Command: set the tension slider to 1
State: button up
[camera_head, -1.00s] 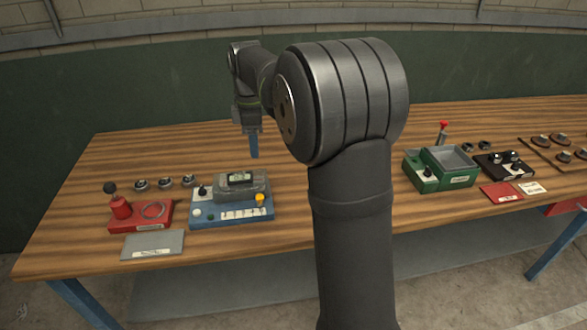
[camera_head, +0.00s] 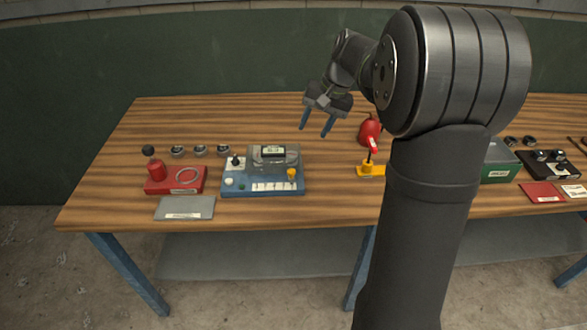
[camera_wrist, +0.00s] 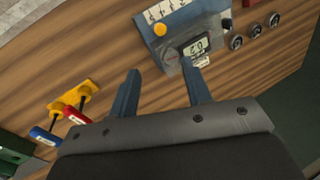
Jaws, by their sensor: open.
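A blue device (camera_head: 235,188) with a grey housing and small display (camera_head: 273,150) stands left of centre on the table. It has a yellow knob (camera_head: 292,174) at the right end of a white marked strip, a black-topped knob, and white and green buttons. I cannot tell for certain which part is the tension slider. The device also shows at the top of the wrist view (camera_wrist: 180,22), with its yellow knob (camera_wrist: 160,30). My gripper (camera_head: 314,131) is open and empty, above the table, behind and right of the device. Its two blue fingers (camera_wrist: 163,82) are spread apart.
A red block (camera_head: 188,178) with a ring and a grey plate (camera_head: 184,208) are left of the device. Several round dials (camera_head: 201,151) stand behind. A yellow stand (camera_head: 371,170) and a red object (camera_head: 369,130) are right of my gripper. A green box (camera_head: 499,165) is farther right.

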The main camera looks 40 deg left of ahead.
aim_at(292, 171)
jog(key=x, duration=1.7)
grip_shut()
